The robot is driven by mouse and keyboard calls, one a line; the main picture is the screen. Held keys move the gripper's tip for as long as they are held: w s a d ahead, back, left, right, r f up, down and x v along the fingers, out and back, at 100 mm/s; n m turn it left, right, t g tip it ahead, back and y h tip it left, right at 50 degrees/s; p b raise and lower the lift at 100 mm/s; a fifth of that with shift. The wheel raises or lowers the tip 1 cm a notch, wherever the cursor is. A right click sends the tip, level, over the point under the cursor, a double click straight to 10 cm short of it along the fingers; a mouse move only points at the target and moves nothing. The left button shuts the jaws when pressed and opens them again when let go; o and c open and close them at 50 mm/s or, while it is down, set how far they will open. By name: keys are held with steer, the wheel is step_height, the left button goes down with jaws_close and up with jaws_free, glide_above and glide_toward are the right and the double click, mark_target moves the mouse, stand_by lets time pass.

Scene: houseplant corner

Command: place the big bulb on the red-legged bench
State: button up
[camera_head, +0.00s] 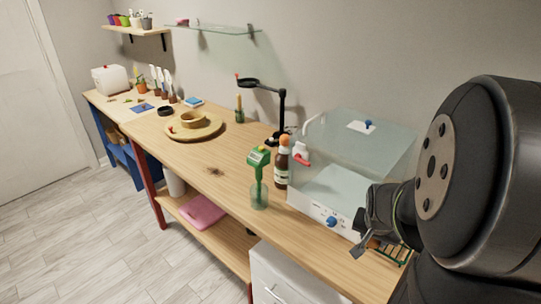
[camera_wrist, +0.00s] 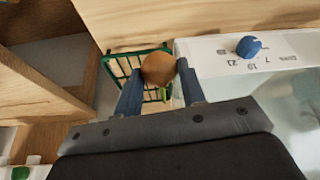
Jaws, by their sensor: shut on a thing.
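My gripper (camera_head: 366,246) is at the right in the head view, in front of the clear-lidded box. In the wrist view my gripper (camera_wrist: 160,85) has its two blue fingers shut on a round brown bulb (camera_wrist: 158,68). The bulb (camera_head: 374,243) shows only as a small brown patch in the head view. It is over or close to a green wire basket (camera_wrist: 122,66); I cannot tell whether they touch. The red-legged bench (camera_head: 225,167) has a long wooden top and runs from the middle toward the lower right, with a lower shelf.
The clear-lidded box (camera_head: 345,190) with a blue knob stands beside the gripper. A green meter in a glass jar (camera_head: 259,196), a brown bottle (camera_head: 282,165), a black lamp (camera_head: 281,105) and a round wooden tray (camera_head: 178,135) stand on the bench. Bare wood lies left of the jar.

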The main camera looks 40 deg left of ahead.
steer(key=shift+n, duration=0.8)
steer(key=s+a, duration=0.1)
steer(key=a, duration=0.7)
steer(key=s+a+f, duration=0.1)
steer(key=a, duration=0.7)
steer(key=s+a, duration=0.1)
steer(key=a, duration=0.8)
steer(key=shift+s+f, duration=0.3)
steer(key=shift+f, duration=0.05)
steer(key=shift+y, duration=0.3)
steer(key=s+a, duration=0.2)
steer(key=a, duration=0.2)
steer(key=s+a+f, duration=0.1)
steer(key=a, duration=0.3)
steer(key=s+a, duration=0.2)
steer(key=a, duration=0.1)
steer(key=shift+s+a+f, duration=0.3)
steer(key=shift+s+a, duration=0.05)
steer(key=shift+a, duration=0.05)
steer(key=s+a, duration=0.8)
steer(key=a, duration=0.4)
steer(key=shift+n, duration=0.4)
steer(key=w, duration=1.6)
steer(key=shift+w+r, duration=0.15)
steer(key=shift+w, duration=0.15)
steer(key=x, duration=0.3)
steer(key=shift+s+d+f, duration=0.2)
steer(key=shift+f, duration=0.15)
steer(key=shift+f, duration=0.15)
